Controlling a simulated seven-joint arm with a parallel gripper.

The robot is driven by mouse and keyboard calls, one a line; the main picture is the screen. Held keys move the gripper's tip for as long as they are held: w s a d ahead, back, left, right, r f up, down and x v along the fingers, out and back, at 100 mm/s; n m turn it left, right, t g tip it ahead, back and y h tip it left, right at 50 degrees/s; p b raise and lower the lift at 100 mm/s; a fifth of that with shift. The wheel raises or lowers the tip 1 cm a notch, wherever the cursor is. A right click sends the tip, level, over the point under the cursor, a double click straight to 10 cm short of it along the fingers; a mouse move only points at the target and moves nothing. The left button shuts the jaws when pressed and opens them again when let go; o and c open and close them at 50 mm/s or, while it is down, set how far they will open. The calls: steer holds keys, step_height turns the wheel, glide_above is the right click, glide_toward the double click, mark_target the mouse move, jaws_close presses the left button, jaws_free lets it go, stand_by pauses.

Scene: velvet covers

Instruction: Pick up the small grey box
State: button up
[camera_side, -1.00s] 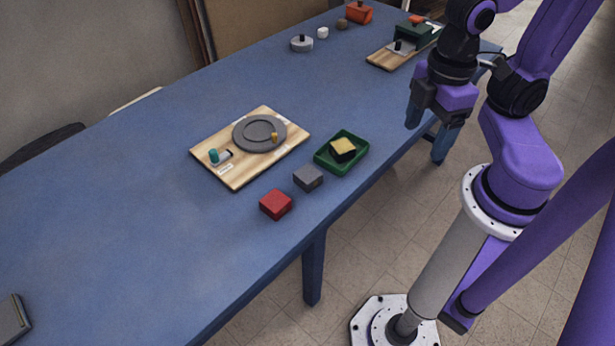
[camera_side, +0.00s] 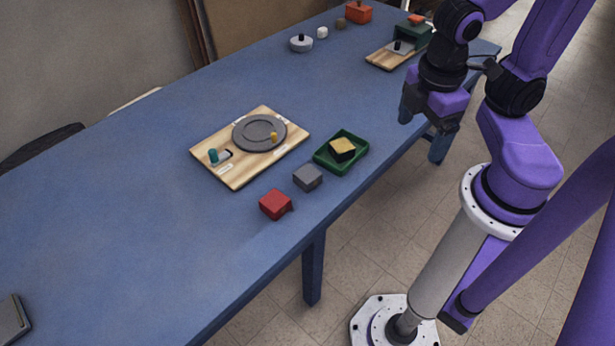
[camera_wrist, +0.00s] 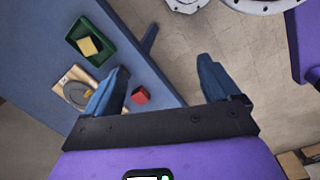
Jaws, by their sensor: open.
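The small grey box (camera_side: 308,177) sits on the blue table between a red box (camera_side: 275,204) and a green tray (camera_side: 341,151). I cannot make out the grey box in the wrist view; my left finger covers part of that area. My gripper (camera_side: 425,118) is raised at the table's right edge, well apart from the grey box. In the wrist view my gripper (camera_wrist: 163,67) has its two blue fingers wide apart with nothing between them in grip. The red box (camera_wrist: 140,96) shows just right of the left finger.
A wooden board (camera_side: 235,178) with a grey disc (camera_side: 259,133) lies behind the boxes. A second board (camera_side: 388,58) and several small objects stand at the far end. The table's left part is largely clear.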

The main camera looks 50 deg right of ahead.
mark_target(306, 172)
steer(key=w+d+f+n+t+h, duration=0.1)
steer(key=w+f+n+t+h, duration=0.35)
steer(key=w, duration=0.25)
steer(key=w+d+f+n+t+h, duration=0.1)
steer(key=w+f+n+t+h, duration=0.35)
steer(key=w, duration=0.25)
steer(key=w+a+f+n+t+y, duration=0.1)
steer(key=a+f+n+y, duration=0.1)
steer(key=f+n+y, duration=0.1)
steer(key=w+a+f+n+t+y, duration=0.1)
steer(key=a+f+n+y, duration=0.1)
steer(key=f+n, duration=0.3)
steer(key=w+a+f+n+t+y, duration=0.1)
steer(key=a+f+n+t+y, duration=0.1)
steer(key=f+n+y, duration=0.2)
step_height(306, 172, down, 3)
steer(key=shift+a+r+n, duration=0.1)
steer(key=shift+r+n, duration=0.05)
steer(key=shift+n, duration=0.45)
steer(key=shift+x, duration=3.75)
steer(key=c, duration=1.1)
